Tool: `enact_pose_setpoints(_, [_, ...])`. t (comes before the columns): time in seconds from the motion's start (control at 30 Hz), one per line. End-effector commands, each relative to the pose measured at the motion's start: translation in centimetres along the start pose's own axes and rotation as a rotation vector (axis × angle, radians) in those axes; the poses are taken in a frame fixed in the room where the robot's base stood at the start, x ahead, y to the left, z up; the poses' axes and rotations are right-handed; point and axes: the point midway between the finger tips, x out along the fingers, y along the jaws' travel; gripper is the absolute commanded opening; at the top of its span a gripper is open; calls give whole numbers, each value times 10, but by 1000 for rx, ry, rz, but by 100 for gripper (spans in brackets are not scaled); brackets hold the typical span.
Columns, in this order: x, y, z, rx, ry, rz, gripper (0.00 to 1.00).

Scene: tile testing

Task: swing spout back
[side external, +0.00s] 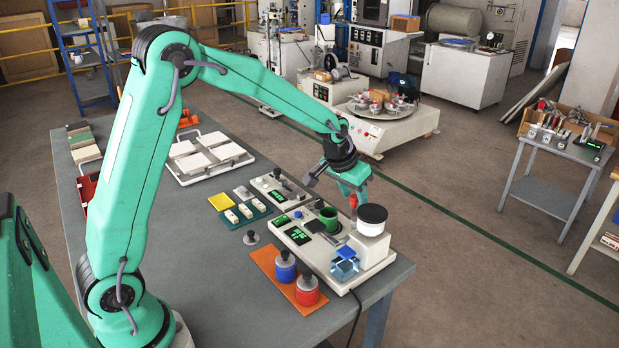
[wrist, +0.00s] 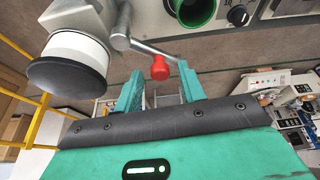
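The spout (wrist: 150,50) is a grey metal arm running out from a pivot beside the white round head with a dark top (wrist: 72,60). A red knob (wrist: 160,68) sits near its free end; it also shows in the side view (side external: 354,201). My gripper (wrist: 161,74) is open, its two green fingers either side of the red knob with a gap on each side. In the side view, my gripper (side external: 350,187) is just above the knob, at the back of the white tester (side external: 318,268). A green cup (side external: 329,214) stands on the tester. The spout itself is mostly hidden in the side view.
The black-topped head (side external: 372,213) stands close beside my gripper. Blue and red weights (side external: 306,289) sit on an orange mat in front. A second white unit (side external: 275,187) with a lever is to the left. Open floor lies beyond the bench's right edge.

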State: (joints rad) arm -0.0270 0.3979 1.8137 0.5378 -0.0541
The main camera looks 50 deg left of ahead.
Motion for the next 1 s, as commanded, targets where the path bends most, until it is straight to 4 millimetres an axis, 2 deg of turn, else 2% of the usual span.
enact_pose_setpoints(0.03, [0, 0, 0, 0, 0, 0, 29])
enact_pose_setpoints(0.17, [0, 0, 0, 0, 0, 0, 4])
enact_pose_setpoints(0.2, [0, 0, 0, 0, 0, 0, 0])
enact_pose_setpoints(0.47, [0, 1, -1, 21, -1, 1, 0])
enact_pose_setpoints(0.8, [3, 7, -7, 202, -3, 5, 0])
enact_pose_setpoints(1.0, [3, 8, -8, 236, -4, 5, 0])
